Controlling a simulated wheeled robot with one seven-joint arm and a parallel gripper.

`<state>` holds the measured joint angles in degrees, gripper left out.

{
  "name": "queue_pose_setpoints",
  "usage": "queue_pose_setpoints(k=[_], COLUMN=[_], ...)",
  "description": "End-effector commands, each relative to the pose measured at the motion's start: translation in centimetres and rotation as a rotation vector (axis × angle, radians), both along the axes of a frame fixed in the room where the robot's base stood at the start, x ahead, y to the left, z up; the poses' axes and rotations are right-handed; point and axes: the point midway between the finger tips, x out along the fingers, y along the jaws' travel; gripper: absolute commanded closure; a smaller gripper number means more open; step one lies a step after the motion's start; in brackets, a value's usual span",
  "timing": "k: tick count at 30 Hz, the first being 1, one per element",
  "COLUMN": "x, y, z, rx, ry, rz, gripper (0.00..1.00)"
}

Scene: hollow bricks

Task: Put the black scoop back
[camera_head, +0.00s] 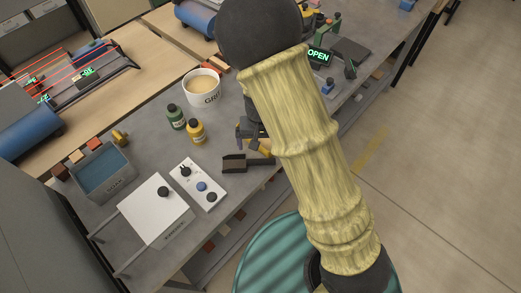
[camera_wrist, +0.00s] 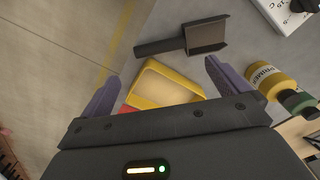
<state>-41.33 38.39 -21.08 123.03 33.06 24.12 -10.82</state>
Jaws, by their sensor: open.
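The black scoop (camera_head: 234,164) lies on the grey workbench in the head view, its handle pointing right toward my arm. In the wrist view the scoop (camera_wrist: 207,35) lies beyond my fingertips, with its square pan to the right and its handle to the left. My gripper (camera_wrist: 165,82) is open and apart from the scoop. In the head view my gripper (camera_head: 250,132) is partly hidden by my arm, just above the scoop in the picture. A yellow tray-like item (camera_wrist: 165,85) with a tan inside shows between my fingers; whether they touch it, I cannot tell.
A white bucket (camera_head: 202,88) of tan material, a green bottle (camera_head: 175,117) and a yellow bottle (camera_head: 196,131) stand close by. A white knob panel (camera_head: 198,185), a white box (camera_head: 155,212) and a grey bin (camera_head: 128,183) of blue liquid are left. The bench's front edge is near the scoop.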

Motion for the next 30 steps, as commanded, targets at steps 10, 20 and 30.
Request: queue_pose_setpoints(k=[10,20,30], x=[0.0,0.0,0.0], y=[0.0,0.0,-0.5], z=[2.1,2.1,2.5], rx=[-0.001,-0.001,0.005], ry=[0.0,0.0,-0.002], rz=[0.0,0.0,-0.006], gripper=[0.0,0.0,0.0])
